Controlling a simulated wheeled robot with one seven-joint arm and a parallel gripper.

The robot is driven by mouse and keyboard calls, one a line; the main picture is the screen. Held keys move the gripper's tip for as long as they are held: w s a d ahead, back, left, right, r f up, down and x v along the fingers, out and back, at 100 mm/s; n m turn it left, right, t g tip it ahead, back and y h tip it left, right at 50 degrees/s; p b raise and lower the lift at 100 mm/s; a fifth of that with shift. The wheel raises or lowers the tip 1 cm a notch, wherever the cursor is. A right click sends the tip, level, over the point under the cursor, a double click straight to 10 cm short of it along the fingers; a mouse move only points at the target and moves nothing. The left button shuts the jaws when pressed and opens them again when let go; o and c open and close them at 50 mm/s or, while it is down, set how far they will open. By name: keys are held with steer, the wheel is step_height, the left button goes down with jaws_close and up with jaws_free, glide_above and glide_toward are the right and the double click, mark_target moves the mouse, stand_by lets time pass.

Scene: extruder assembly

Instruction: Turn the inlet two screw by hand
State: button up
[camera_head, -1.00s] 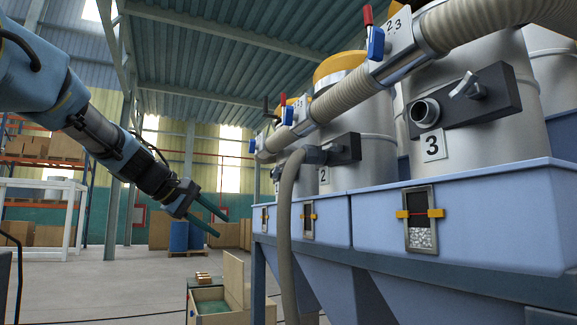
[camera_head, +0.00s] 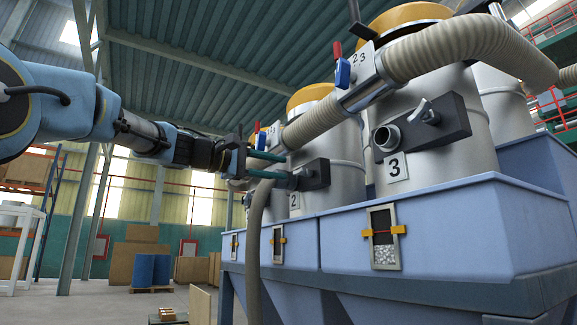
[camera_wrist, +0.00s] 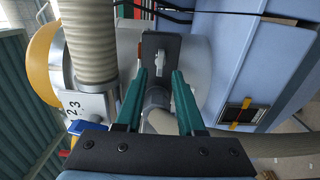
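The inlet two block (camera_head: 316,174) is a dark bar on the silver hopper labelled 2. It also shows in the wrist view (camera_wrist: 171,45), where a small grey screw (camera_wrist: 160,60) appears on it near the fingertips. A beige hose (camera_head: 257,235) runs down from the inlet's pipe end (camera_wrist: 157,97). My gripper (camera_head: 285,168) has two green fingers, held apart. In the wrist view my gripper (camera_wrist: 159,74) has one finger on each side of the pipe end, with the tips close to the block. I cannot tell whether they touch the screw. In the head view the screw is hidden or too small to tell.
The inlet three block (camera_head: 420,128) with an open pipe and a wing screw is nearer, at the right. A thick ribbed hose (camera_head: 430,50) runs above the hoppers. The blue bin (camera_head: 460,225) lies below. Open floor is at the lower left.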

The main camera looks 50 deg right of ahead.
mark_target(297, 170)
steer(key=p+x, duration=0.2)
steer(key=x, duration=0.2)
steer(key=shift+s+r, duration=0.1)
steer(key=shift+r, duration=0.05)
steer(key=shift+d, duration=0.1)
jaws_close()
stand_by(0.4)
